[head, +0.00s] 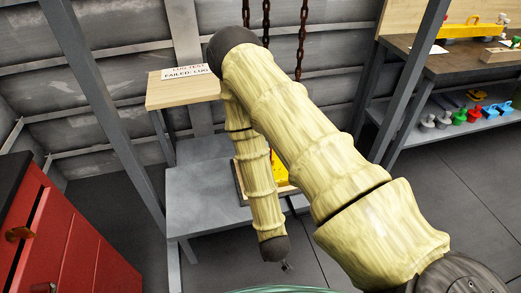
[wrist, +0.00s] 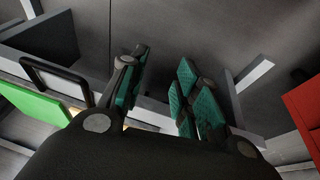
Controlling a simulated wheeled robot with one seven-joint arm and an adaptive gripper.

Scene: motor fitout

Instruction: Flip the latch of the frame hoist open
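The frame hoist's grey posts (head: 100,95) and rusty hanging chains (head: 303,40) show in the head view. I cannot pick out its latch in either view; my arm covers much of the middle. A yellow part (head: 279,172) shows partly behind my arm, above a grey bench. In the wrist view my gripper (wrist: 160,88) is open, its teal-padded fingers apart with nothing between them. A black loop-shaped bar (wrist: 56,76) and a green panel (wrist: 35,106) lie to the left of the fingers. In the head view the fingers are mostly hidden beyond my wrist.
A red cabinet (head: 70,240) stands at the lower left and also shows in the wrist view (wrist: 306,112). A wooden stand (head: 180,92) bears a sign reading "LUG TEST FAILED: LUG". A shelf (head: 450,130) with several coloured parts stands right. Floor at right (head: 440,190) is clear.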

